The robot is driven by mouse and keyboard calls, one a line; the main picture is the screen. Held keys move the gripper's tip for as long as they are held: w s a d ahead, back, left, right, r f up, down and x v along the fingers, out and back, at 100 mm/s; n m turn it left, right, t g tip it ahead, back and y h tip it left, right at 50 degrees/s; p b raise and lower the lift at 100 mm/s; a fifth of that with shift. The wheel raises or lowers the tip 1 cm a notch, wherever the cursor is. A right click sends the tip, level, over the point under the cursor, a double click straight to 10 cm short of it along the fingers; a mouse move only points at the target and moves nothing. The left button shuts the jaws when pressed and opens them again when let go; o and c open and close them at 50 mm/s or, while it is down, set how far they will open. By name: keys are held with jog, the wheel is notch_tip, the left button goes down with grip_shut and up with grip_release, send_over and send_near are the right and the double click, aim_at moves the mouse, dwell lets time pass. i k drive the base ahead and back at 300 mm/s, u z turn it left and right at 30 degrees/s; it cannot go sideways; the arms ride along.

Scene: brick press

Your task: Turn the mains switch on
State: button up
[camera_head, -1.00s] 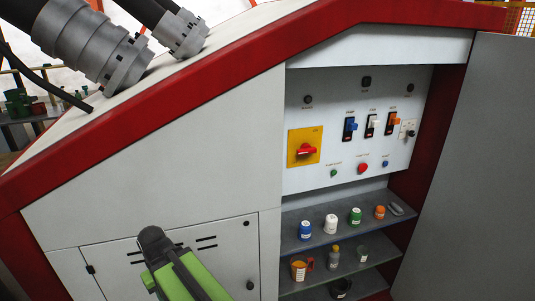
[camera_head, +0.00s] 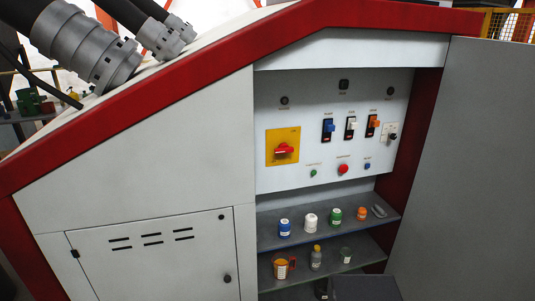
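The mains switch (camera_head: 284,149) is a red rotary handle on a yellow square plate (camera_head: 272,158). It is at the left of the white control panel (camera_head: 300,98), inside the open cabinet. The red handle lies roughly level, tilted slightly. The small print on the plate is too small to read. My gripper is not in view, and nothing touches the switch.
Blue (camera_head: 328,127), white (camera_head: 350,125) and orange (camera_head: 374,121) toggle switches sit right of the mains switch. A red button (camera_head: 343,169) is below. Shelves (camera_head: 300,239) hold several small containers. An open grey door (camera_head: 470,170) stands at the right. The space before the panel is clear.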

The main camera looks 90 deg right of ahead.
aim_at(283, 148)
jog(key=u, duration=0.1)
jog(key=k, duration=1.45)
jog(key=z, duration=0.15)
